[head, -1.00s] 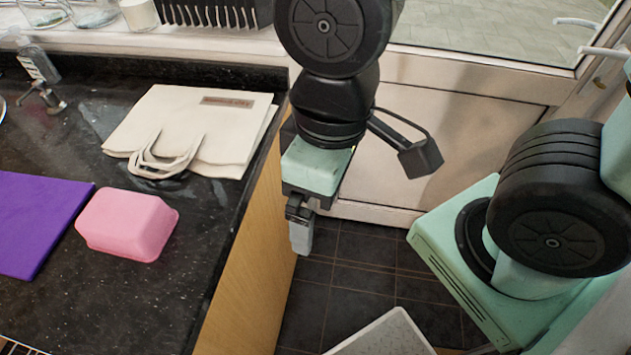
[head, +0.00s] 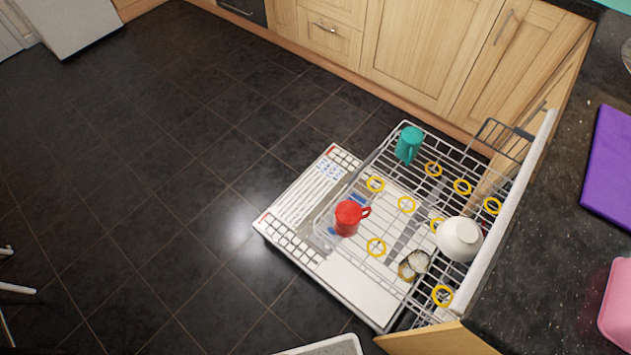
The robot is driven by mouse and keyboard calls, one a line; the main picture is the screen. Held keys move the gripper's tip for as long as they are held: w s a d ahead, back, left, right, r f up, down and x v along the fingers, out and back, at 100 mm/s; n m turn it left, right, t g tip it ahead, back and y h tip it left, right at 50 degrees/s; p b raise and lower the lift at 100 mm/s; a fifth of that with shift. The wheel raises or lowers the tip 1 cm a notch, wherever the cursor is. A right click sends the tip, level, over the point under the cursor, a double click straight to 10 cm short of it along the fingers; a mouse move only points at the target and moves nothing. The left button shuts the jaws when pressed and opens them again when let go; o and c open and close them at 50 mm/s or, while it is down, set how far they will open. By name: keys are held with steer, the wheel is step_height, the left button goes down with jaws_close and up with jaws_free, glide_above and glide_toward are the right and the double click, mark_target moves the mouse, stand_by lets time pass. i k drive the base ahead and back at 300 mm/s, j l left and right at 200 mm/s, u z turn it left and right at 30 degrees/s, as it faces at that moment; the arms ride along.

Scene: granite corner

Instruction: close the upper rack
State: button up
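The upper rack (head: 388,148) is a grey wire basket pulled out to the left from the dishwasher, over its lowered white door (head: 365,290). It holds a teal mug (head: 408,143), a red mug (head: 348,218) and a white bowl (head: 459,239). Several yellow rings (head: 376,247) show among the wires. A small round clear item (head: 417,261) shows near the bowl; I cannot tell its level. The rack's right end lies by a white edge (head: 520,195) at the counter. My gripper is out of view.
Dark tiled floor (head: 130,170) is clear to the left of the dishwasher. Wooden cabinets (head: 420,55) stand behind it. The dark counter (head: 545,270) on the right bears a purple board (head: 612,170) and a pink container (head: 617,305).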

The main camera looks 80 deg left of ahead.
mark_target(419, 216)
steer(key=j+u, duration=0.4)
steer(key=k+j+u, duration=0.1)
steer(key=j+u, duration=0.15)
steer(key=u, duration=0.15)
steer(key=j+u, duration=0.4)
steer(key=j, duration=0.3)
steer(key=i+j, duration=0.1)
steer(key=j, duration=0.25)
